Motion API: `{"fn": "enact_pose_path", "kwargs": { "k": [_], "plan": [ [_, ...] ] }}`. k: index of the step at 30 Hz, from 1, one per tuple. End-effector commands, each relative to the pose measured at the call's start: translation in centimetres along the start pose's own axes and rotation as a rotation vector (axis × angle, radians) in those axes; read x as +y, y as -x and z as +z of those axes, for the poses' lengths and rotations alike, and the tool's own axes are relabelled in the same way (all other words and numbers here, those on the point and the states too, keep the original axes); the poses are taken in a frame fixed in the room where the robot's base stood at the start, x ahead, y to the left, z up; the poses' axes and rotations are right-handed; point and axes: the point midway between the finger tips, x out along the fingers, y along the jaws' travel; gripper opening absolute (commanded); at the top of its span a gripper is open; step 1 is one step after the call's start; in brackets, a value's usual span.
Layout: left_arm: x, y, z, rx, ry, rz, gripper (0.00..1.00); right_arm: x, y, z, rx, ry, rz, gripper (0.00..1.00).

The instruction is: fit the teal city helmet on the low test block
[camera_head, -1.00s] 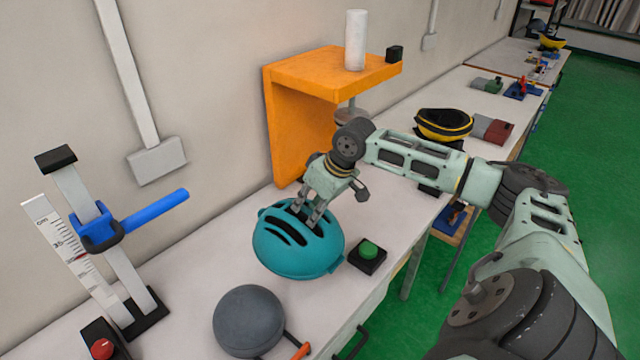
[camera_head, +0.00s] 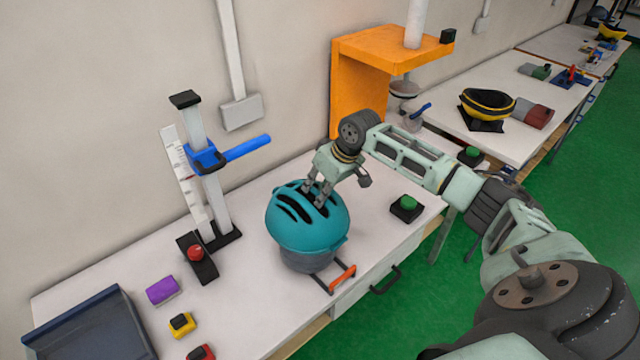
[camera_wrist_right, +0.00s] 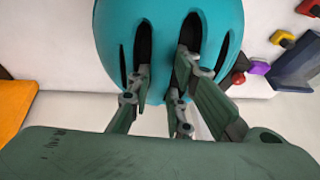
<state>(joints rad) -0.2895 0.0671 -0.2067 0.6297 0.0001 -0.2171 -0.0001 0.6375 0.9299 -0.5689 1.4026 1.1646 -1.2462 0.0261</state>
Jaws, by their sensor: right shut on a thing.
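The teal helmet (camera_head: 304,222) has dark vent slots and shows in the head view over the low grey test block (camera_head: 305,262). Only the block's lower part shows below the helmet's rim; whether the helmet rests on it or hangs just above, I cannot tell. My right gripper (camera_head: 318,196) is shut on the helmet from above, its fingers in the vents. In the right wrist view the fingers (camera_wrist_right: 160,95) enter the slots of the helmet (camera_wrist_right: 170,40). My left gripper is not in view.
A post with a blue arm (camera_head: 235,150) and ruler stands left of the helmet. A black box with a green button (camera_head: 407,205) lies to the right. An orange stand (camera_head: 360,90) is behind. An orange-handled lever (camera_head: 340,277) is at the block's front. Small coloured blocks lie front left.

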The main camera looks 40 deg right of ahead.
Motion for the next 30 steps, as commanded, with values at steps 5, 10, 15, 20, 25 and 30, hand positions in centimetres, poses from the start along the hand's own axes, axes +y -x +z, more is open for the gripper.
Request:
{"fn": "enact_pose_path", "kwargs": {
  "k": [5, 10, 15, 20, 25, 30],
  "plan": [
    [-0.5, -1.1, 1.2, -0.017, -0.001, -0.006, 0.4, 0.3, -2.1, 0.8, 0.002, 0.0, -0.001, 0.0],
    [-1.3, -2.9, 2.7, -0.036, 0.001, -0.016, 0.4, 0.5, -3.6, 1.4, 0.003, 0.0, 0.0, 0.0],
    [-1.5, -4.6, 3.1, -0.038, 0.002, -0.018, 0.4, 0.7, -5.0, 2.0, 0.003, 0.0, 0.0, 0.0],
    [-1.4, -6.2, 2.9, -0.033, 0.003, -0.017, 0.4, 0.9, -6.3, 2.6, 0.004, 0.0, 0.0, 0.0],
    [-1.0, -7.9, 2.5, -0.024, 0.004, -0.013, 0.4, 1.1, -7.7, 3.2, 0.003, 0.0, 0.0, 0.0],
    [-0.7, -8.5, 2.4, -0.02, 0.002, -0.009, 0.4, 1.2, -8.9, 3.7, 0.002, -0.001, -0.001, 0.0]
  ]
}}
